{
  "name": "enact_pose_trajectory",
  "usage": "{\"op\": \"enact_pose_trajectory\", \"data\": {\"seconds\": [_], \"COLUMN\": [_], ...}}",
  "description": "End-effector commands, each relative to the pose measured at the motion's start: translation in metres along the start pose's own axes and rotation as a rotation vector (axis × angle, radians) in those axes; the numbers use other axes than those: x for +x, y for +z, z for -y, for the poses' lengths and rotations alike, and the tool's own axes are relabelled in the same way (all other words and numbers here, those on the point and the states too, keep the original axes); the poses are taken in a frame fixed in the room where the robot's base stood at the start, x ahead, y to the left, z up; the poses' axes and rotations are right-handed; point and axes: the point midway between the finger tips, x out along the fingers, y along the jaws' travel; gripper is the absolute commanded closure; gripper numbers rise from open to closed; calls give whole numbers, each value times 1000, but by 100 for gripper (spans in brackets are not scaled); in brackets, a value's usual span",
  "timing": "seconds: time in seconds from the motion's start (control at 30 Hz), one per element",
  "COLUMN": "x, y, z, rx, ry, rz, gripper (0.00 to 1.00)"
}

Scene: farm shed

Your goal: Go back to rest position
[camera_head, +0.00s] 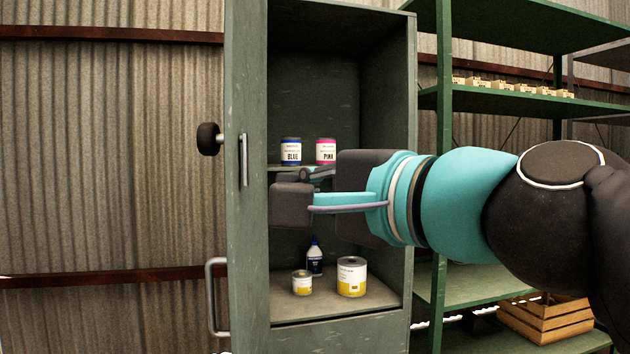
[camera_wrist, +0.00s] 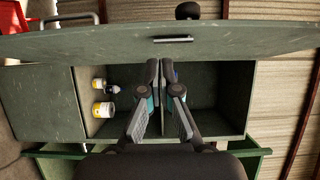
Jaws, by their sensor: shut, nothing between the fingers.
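My gripper (camera_head: 293,192) is shut and empty. In the head view it reaches in from the right, across the front of the open green cabinet (camera_head: 388,95), just below the blue can (camera_head: 291,151) and the pink can (camera_head: 326,150). Both cans stand upright on the middle shelf, which my gripper partly hides. In the wrist view my gripper (camera_wrist: 161,72) points towards the cabinet (camera_wrist: 40,100), which appears turned sideways. I cannot tell whether the fingertips are inside the cabinet.
The cabinet door (camera_head: 246,270) stands open on the left. A bottle (camera_head: 314,260), a small can (camera_head: 302,283) and a larger can (camera_head: 351,277) stand on the cabinet floor. A green rack (camera_head: 443,120) and a wooden crate (camera_head: 546,320) are at the right.

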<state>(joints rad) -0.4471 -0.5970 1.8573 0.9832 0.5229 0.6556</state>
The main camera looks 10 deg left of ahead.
Motion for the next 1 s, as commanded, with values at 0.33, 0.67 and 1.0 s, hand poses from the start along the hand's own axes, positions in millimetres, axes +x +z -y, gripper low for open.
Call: {"op": "enact_pose_trajectory", "data": {"seconds": [0.33, 0.67, 1.0], "x": [-2, -58, -194], "y": [3, -51, -107], "z": [-53, -241, -352], "rx": [-294, -836, -934], "ry": [152, 733, 1277], "rz": [38, 160, 235], "gripper": [100, 100, 100]}}
